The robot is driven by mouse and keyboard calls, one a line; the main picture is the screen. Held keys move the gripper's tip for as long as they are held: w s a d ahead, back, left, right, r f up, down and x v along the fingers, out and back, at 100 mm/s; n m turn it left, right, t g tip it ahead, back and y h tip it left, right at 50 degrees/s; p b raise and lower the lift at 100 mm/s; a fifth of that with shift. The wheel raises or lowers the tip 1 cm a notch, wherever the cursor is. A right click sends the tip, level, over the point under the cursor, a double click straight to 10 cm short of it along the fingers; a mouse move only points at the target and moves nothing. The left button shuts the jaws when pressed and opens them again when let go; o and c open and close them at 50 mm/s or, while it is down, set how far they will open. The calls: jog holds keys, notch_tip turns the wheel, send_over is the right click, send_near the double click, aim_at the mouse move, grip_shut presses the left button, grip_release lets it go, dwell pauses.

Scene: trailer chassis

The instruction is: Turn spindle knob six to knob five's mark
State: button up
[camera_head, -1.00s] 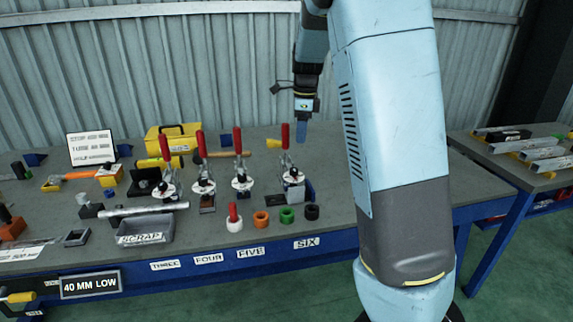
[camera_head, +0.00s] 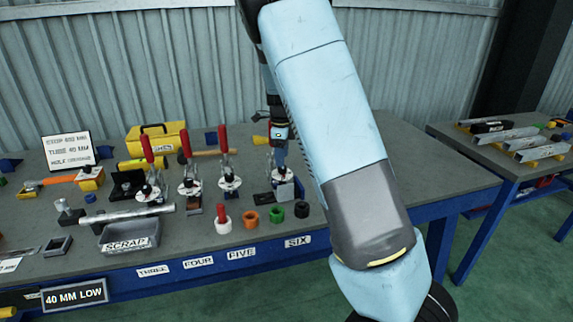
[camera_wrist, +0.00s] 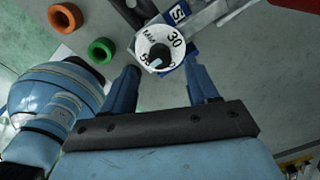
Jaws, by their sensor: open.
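Knob six, a dark knob with a pale pointer bar on a white numbered dial (camera_wrist: 160,46), shows in the wrist view just beyond my fingertips. The dial shows "30" and "MM"; the other marks are partly covered. My gripper (camera_wrist: 163,78) is open, its two blue fingers apart with the dial between and ahead of them. Contact with the knob cannot be made out. In the head view my gripper (camera_head: 279,150) points down over station six (camera_head: 284,190), partly hiding it. Knob five, with its white dial (camera_head: 229,183), stands to the left; its mark is too small to read.
Red upright handles (camera_head: 222,138) rise beside the stations on the left. White, orange, green and black rings stand in front; the green ring (camera_wrist: 101,50) and orange ring (camera_wrist: 65,17) show in the wrist view. A scrap bin (camera_head: 130,237) stands left.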

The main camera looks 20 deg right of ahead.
aim_at(282, 170)
jog(key=shift+f, duration=2.1)
